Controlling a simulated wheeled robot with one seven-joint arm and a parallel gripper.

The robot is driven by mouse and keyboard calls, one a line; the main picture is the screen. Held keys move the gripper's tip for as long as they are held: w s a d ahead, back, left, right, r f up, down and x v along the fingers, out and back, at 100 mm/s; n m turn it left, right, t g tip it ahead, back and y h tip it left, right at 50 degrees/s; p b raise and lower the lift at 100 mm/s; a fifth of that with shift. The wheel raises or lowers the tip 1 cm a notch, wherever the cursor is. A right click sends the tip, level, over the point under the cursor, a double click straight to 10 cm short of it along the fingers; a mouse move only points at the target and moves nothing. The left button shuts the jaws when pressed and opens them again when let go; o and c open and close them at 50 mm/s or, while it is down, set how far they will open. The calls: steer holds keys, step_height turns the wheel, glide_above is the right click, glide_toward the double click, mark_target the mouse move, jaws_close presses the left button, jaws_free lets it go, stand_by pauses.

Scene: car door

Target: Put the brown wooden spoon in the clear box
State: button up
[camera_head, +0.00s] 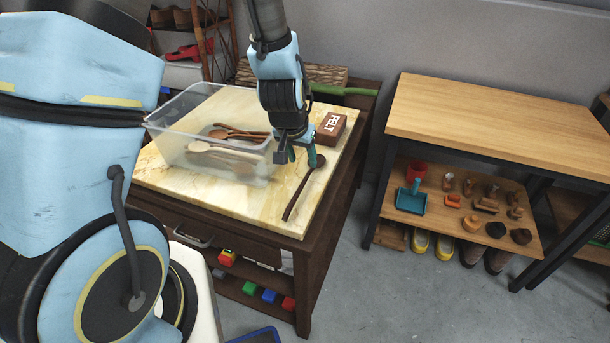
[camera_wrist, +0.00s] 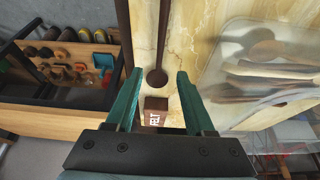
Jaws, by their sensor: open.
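A dark brown wooden spoon (camera_head: 297,197) lies on the marble-patterned table top, right of the clear box. In the wrist view its handle (camera_wrist: 161,35) points away and its round bowl is between my fingertips in the picture. My gripper (camera_head: 298,158) is open and empty above the bowl end; its teal fingers (camera_wrist: 161,73) are spread. The exact height gap is unclear. The clear box (camera_head: 168,141) stands left of my gripper with several wooden spoons or utensils inside; it also shows at the right of the wrist view (camera_wrist: 228,75).
A brown box marked FELT (camera_head: 331,129) stands close to the spoon's bowl end. A green-handled thing (camera_head: 343,90) lies at the table's back edge. A wooden bench (camera_head: 490,120) with a lower shelf of small items stands to the right, across a floor gap.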

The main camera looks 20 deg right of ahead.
mark_target(307, 176)
steer(key=shift+x, duration=1.45)
steer(key=shift+p+x, duration=0.9)
steer(key=shift+x, duration=1.65)
steer(key=shift+s+a+f, duration=0.1)
steer(key=shift+s+a, duration=0.05)
steer(key=shift+s, duration=0.05)
steer(key=shift+c, duration=0.3)
jaws_close()
